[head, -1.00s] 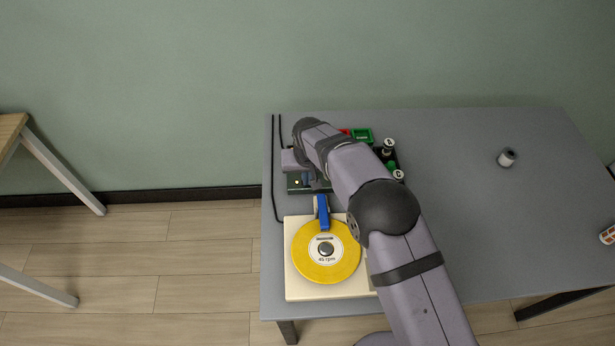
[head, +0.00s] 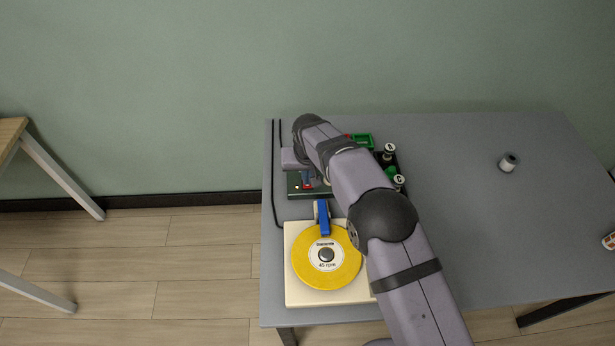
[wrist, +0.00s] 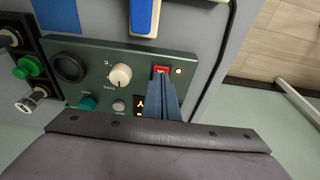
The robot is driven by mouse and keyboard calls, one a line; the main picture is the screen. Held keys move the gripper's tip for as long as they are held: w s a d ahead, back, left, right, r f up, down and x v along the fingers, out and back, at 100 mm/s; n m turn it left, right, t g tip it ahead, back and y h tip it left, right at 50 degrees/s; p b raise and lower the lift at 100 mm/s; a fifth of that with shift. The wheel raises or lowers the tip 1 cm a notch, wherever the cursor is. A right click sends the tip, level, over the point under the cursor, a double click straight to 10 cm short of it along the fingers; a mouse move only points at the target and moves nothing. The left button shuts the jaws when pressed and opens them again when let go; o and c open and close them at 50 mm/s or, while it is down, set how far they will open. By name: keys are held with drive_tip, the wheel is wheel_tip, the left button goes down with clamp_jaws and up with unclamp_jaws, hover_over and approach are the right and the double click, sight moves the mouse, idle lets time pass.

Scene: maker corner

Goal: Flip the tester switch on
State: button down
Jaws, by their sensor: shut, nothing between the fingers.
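The tester is a dark green panel (wrist: 125,62) with knobs and a red rocker switch (wrist: 161,70) in the wrist view. A small pale yellow light (wrist: 178,71) sits beside the switch. My gripper (wrist: 160,83) is shut and empty, its blue-grey fingertips at the switch's near edge; I cannot tell if they touch it. The fingers hide part of the panel, and which way the rocker tilts is not clear. In the head view the tester (head: 294,194) lies at the table's left, partly under my arm, with the red switch (head: 308,187) just below my gripper (head: 307,180).
A cream record player (head: 300,297) with a yellow disc and a blue arm (head: 322,218) stands in front of the tester. A grey spool (head: 508,162) lies farther right on open table. Black cables run along the left edge.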

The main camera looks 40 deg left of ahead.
sight(307, 187)
drive_tip(key=shift+r+p, duration=0.45)
drive_tip(key=shift+r, duration=0.2)
drive_tip(key=p+v, duration=0.1)
drive_tip(key=v, duration=0.2)
drive_tip(key=shift+r, duration=0.2)
drive_tip(key=s+d+r+b, duration=0.2)
drive_tip(key=s+d+r, duration=0.1)
drive_tip(key=r, duration=0.5)
drive_tip(key=shift+b, duration=0.4)
drive_tip(key=shift+s+r, duration=0.1)
